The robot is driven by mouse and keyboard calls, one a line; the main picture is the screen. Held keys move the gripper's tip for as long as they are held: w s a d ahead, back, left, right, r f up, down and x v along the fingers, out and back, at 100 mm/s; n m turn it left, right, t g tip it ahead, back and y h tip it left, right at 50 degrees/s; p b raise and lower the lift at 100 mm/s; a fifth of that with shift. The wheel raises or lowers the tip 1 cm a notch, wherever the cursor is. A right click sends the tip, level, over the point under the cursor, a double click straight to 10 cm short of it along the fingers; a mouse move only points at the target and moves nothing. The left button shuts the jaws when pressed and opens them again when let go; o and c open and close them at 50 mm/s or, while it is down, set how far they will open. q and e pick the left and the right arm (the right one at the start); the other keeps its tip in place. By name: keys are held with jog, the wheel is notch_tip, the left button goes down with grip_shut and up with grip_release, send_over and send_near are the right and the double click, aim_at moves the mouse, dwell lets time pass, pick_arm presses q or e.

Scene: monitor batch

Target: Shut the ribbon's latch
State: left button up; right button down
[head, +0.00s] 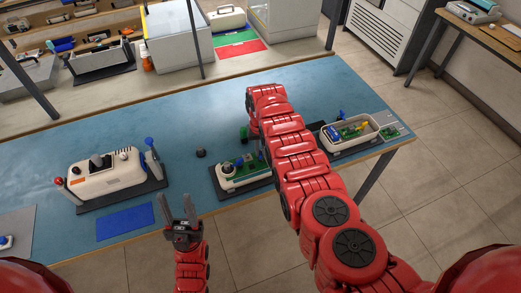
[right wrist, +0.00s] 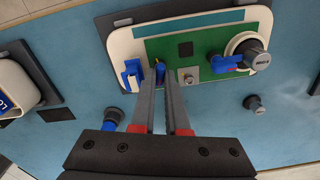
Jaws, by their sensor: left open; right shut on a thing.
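A white-framed unit with a green board (head: 228,182) stands on the blue table, partly hidden by my right arm. In the right wrist view its green board (right wrist: 208,43) fills the upper middle. My right gripper (right wrist: 159,80) is shut on a small blue and gold part (right wrist: 160,71) at the board's lower left edge. Whether this part is the ribbon's latch I cannot tell. A blue clip (right wrist: 132,76) sits on the frame just left of the fingers. A blue lever (right wrist: 228,63) lies by a round knob on the right. My left gripper (head: 188,208) is open and empty before the table's front edge.
A white unit with knobs and levers (head: 103,175) stands on the left. A white tray of parts (head: 349,143) stands right of my right arm. A small dark knob (head: 201,153) and a blue mat (head: 125,222) lie on the table. A shelf bench runs behind.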

jog(key=m, duration=0.4)
jog(key=shift+f+m+b, duration=0.1)
jog(key=shift+m+b, duration=0.2)
jog(key=shift+m, duration=0.1)
jog(key=m, duration=0.3)
jog(key=shift+m+b, duration=0.3)
jog(key=shift+b, duration=0.1)
jog(key=m+b, duration=0.1)
jog(key=m, duration=0.1)
jog(key=shift+m, duration=0.3)
jog(key=shift+m+b, duration=0.8)
jog(key=shift+m, duration=0.7)
jog(key=c, duration=1.2)
grip_release()
